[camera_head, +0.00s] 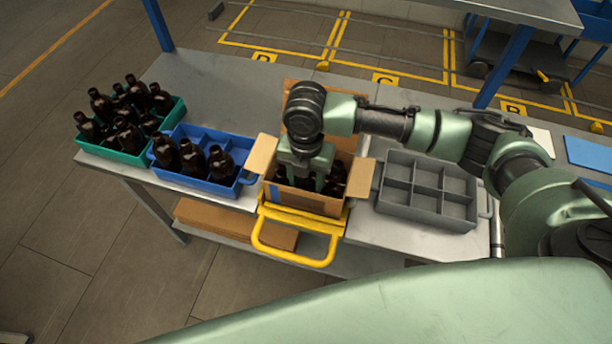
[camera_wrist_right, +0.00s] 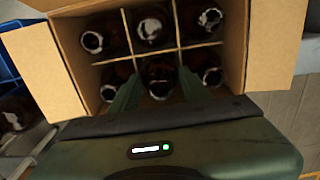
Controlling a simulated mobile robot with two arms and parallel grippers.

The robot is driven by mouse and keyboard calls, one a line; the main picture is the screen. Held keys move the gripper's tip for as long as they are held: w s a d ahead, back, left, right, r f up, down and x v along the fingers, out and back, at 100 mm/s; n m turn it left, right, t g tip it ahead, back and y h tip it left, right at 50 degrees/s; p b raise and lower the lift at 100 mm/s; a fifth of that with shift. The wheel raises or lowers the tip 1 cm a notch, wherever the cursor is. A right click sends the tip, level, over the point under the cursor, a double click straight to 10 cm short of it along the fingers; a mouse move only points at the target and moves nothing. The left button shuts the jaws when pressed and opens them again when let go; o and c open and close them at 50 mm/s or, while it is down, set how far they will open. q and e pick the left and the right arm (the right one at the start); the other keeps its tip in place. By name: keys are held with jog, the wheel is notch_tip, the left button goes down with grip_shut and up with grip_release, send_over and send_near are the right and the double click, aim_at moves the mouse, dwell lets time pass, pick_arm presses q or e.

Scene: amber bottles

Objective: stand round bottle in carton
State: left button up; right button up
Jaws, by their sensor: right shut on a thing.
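The cardboard carton (camera_head: 297,197) stands open on the table with its flaps folded out; its flap and dividers show in the right wrist view (camera_wrist_right: 272,42). My right gripper (camera_head: 304,176) reaches straight down into it. In the right wrist view my right gripper (camera_wrist_right: 158,92) is shut on a dark amber round bottle (camera_wrist_right: 160,75) in the middle compartment of the near row. The bottle looks upright; whether its base touches the carton floor is hidden. Other amber bottles (camera_wrist_right: 150,27) stand in the compartments around it. My left gripper is not in view.
A blue crate (camera_head: 217,187) with several bottles and empty cells at the back stands left of the carton. A green crate (camera_head: 113,156) full of bottles is farther left. An empty grey divided crate (camera_head: 425,205) stands right. A yellow handle frame (camera_head: 290,257) is in front.

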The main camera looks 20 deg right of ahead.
jog(key=shift+f, duration=0.2)
jog(key=o, duration=1.5)
notch_tip(320, 180, up, 8)
jog(key=shift+f+b, duration=0.1)
jog(key=shift+b, duration=0.7)
